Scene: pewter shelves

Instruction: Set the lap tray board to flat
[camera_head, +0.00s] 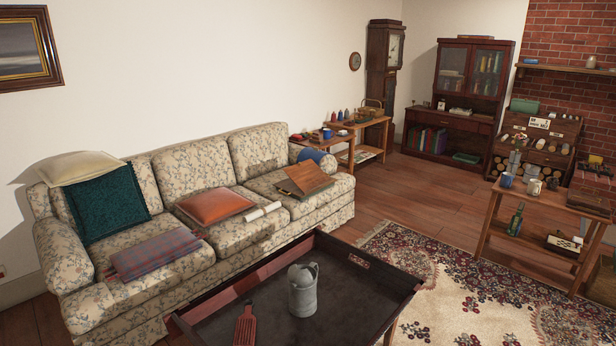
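The lap tray (303,181) is a brown wooden piece on the right seat of the floral sofa. Its board (304,175) appears tilted up at an angle rather than lying flat. The details of its hinge or support are too small to tell. Neither of my grippers shows in the head view.
The floral sofa (225,238) stands along the wall, with cushions, a folded plaid blanket (155,253) and a white roll (261,211). A dark tray-topped table (375,285) is in front, bearing a grey metal jug (303,290) and a red slotted tool (245,325). Floor at right is rug-covered.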

